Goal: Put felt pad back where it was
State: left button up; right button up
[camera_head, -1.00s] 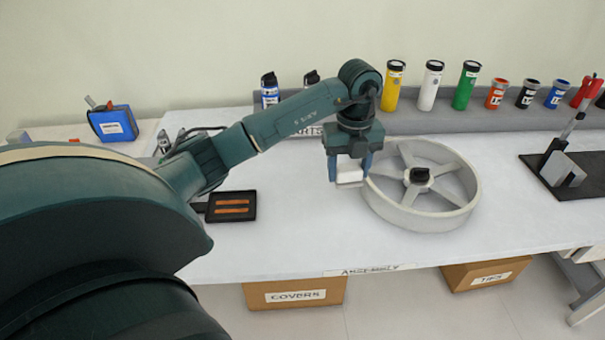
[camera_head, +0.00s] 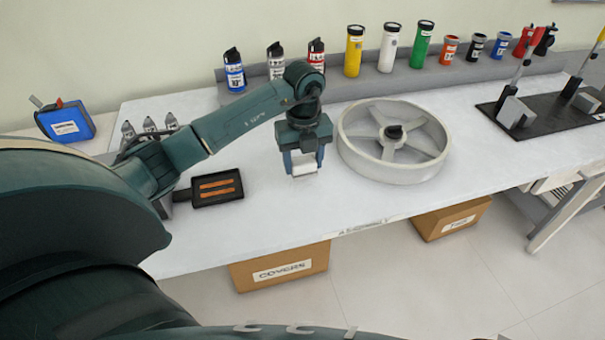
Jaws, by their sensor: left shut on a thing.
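My left gripper (camera_head: 305,163) points down over the white bench, just left of the large pale spoked wheel (camera_head: 350,155). It is shut on a small white block (camera_head: 305,171), which looks like the felt pad. The fingers hide part of it, and I cannot tell whether it touches the bench. A black tray (camera_head: 196,201) with two orange-brown strips lies on the bench to the left of the gripper. My right gripper is not in view.
Several bottles and cans, such as a yellow one (camera_head: 354,52), line the grey back ledge. A blue box (camera_head: 66,123) stands at the far left. A black mat (camera_head: 546,118) with upright tools is at the right. The bench front between tray and wheel is clear.

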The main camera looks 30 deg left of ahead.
aim_at(303, 175)
pick_arm(q)
jog(key=shift+f, duration=0.65)
notch_tip(303, 175, down, 3)
jog(key=shift+f, duration=0.1)
jog(key=shift+f, duration=0.15)
jog(key=o, duration=0.8)
jog(key=shift+c, duration=0.2)
jog(key=shift+o, duration=0.9)
